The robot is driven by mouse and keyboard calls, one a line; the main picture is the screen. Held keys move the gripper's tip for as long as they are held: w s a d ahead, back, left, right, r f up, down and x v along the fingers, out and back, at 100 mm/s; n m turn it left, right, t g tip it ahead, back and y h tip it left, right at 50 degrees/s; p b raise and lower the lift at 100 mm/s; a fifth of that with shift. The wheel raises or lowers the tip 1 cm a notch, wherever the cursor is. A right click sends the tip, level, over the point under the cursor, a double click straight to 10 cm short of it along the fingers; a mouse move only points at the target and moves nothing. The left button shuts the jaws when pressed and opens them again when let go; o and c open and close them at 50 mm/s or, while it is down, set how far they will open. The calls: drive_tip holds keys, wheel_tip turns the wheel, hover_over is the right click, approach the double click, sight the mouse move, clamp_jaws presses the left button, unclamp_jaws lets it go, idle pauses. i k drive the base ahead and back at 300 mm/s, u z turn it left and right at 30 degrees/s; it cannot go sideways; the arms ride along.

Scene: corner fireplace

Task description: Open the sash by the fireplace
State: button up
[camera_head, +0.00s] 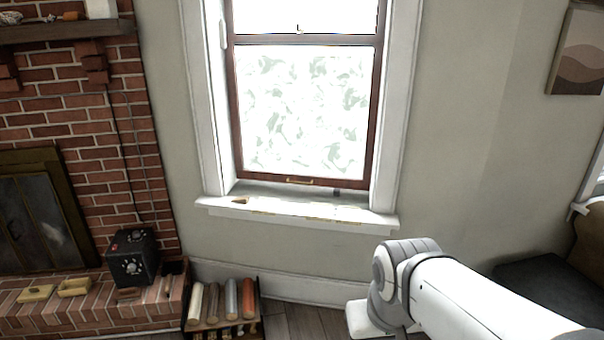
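The window sash (305,110) by the fireplace has a dark reddish-brown frame and a bright, mottled pane. Its bottom rail sits low, just above the white sill (300,212), and I see no clear gap beneath it. A small brass handle (299,181) is on the bottom rail. A small catch (299,30) shows near the meeting rail. My white arm comes in from the lower right and bends at a grey joint below the right end of the sill, apart from the window. My gripper is not visible.
The brick fireplace (75,100) stands at left, with a black box (132,256) on its hearth. A low rack (222,315) of coloured rolls stands below the window. Small items lie on the sill, including a dark one (337,191).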

sight(364, 184)
drive_tip(key=z, duration=0.25)
drive_tip(key=i, duration=2)
drive_tip(key=u, duration=0.3)
drive_tip(key=k, duration=0.75)
drive_tip(key=u, duration=0.25)
drive_tip(key=i, duration=0.8)
drive_tip(key=z, duration=0.05)
